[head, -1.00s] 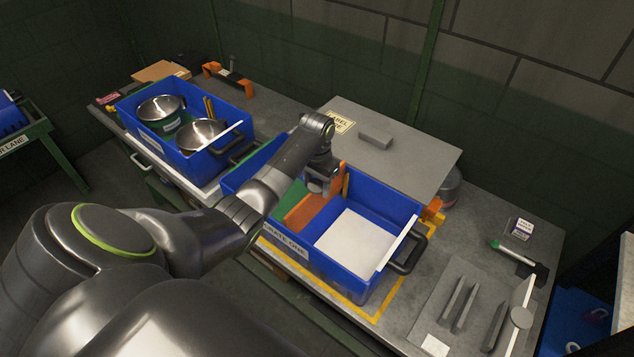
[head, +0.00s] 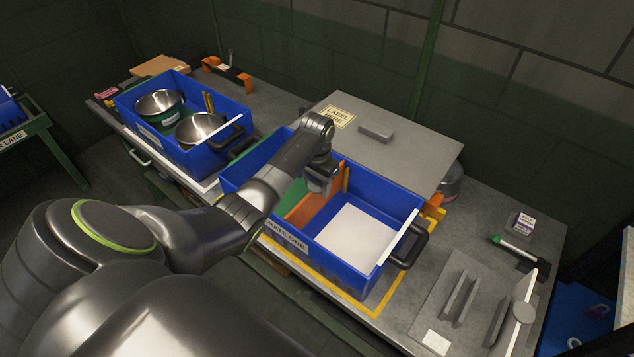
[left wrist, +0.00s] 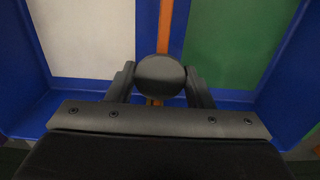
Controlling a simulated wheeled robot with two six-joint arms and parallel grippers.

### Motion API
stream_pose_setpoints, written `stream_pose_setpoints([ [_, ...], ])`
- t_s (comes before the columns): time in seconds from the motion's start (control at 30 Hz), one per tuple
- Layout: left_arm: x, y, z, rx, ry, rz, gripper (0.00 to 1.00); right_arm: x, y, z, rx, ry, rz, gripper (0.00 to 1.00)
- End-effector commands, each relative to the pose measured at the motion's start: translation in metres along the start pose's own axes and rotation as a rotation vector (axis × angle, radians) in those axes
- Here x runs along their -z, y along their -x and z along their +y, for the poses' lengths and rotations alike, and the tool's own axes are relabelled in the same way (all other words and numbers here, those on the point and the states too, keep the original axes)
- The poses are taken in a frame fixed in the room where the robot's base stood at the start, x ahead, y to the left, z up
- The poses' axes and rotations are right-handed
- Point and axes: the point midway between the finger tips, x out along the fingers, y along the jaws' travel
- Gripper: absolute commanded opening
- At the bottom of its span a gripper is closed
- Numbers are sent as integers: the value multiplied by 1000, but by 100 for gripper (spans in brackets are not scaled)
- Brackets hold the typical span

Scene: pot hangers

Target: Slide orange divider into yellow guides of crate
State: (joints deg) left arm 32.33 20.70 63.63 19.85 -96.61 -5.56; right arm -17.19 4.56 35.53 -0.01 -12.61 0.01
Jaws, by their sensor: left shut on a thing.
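The orange divider (head: 303,209) stands across the inside of the blue crate (head: 384,284), between a green floor panel and a white one. It also shows as an orange strip in the left wrist view (left wrist: 165,28). A yellow guide (head: 346,178) shows at the crate's far wall, by the divider's far end. My left gripper (head: 322,184) is over the divider's middle, shut on its dark round knob (left wrist: 160,77). The gripper hides part of the divider. I cannot tell how deep its lower edge sits. My right gripper is not in view.
A second blue crate (head: 190,163) with steel pots stands at the left. A grey board (head: 400,150) with a label lies behind the crate. A grey rack (head: 462,300) and a green-tipped marker (head: 510,245) lie at the right. The crate's walls stand close around my gripper.

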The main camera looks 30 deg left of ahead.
Motion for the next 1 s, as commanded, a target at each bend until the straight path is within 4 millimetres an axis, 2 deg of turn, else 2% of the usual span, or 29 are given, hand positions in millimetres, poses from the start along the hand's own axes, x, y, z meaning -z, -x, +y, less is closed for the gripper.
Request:
stream_pose_setpoints([
  [0.87,0,-22,0,0,0,0,12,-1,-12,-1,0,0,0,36],
  [0.9,0,-21,0,0,0,1,52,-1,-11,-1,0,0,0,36],
  [1.0,0,-21,0,0,0,1,65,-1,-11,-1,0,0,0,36],
])
